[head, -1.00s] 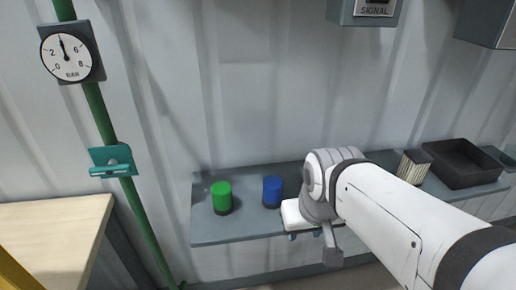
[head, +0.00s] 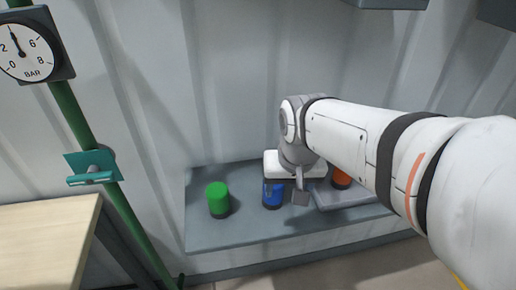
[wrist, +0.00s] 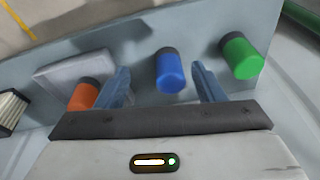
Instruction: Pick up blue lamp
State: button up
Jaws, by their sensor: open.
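The blue lamp (head: 271,195) stands on the grey shelf, just left of and partly behind my gripper in the head view. In the wrist view the blue lamp (wrist: 170,72) shows between the two open fingers of my gripper (wrist: 163,84), toward their tips. The blue lamp has a dark base and looks upright. I cannot tell whether a finger touches it. In the head view my gripper is mostly hidden by its own white body and my arm.
A green lamp (head: 218,199) stands left of the blue one on the grey shelf (head: 225,237). An orange lamp (head: 341,179) stands to the right, by a grey plate (head: 345,200). A corrugated wall rises behind. A green pipe (head: 112,185) and a wooden table (head: 45,240) are at left.

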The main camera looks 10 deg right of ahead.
jog(key=o, duration=0.3)
jog(key=w+f+m, duration=0.1)
jog(key=w, duration=0.2)
jog(key=w+m+g, duration=0.1)
jog(key=w+m, duration=0.1)
jog(key=w, duration=0.2)
jog(key=w+f+m+g+p, duration=0.1)
jog(key=w+m, duration=0.1)
jog(key=w, duration=0.2)
jog(key=shift+d+f, duration=0.15)
jog(key=shift+f, duration=0.15)
jog(key=shift+o, duration=0.2)
jog(key=shift+f, duration=0.35)
jog(key=p, duration=0.2)
send_over(275, 203)
jog(key=w, duration=0.3)
notch_tip(275, 203, down, 6)
jog(key=shift+f, duration=0.55)
jog(key=c, duration=1.1)
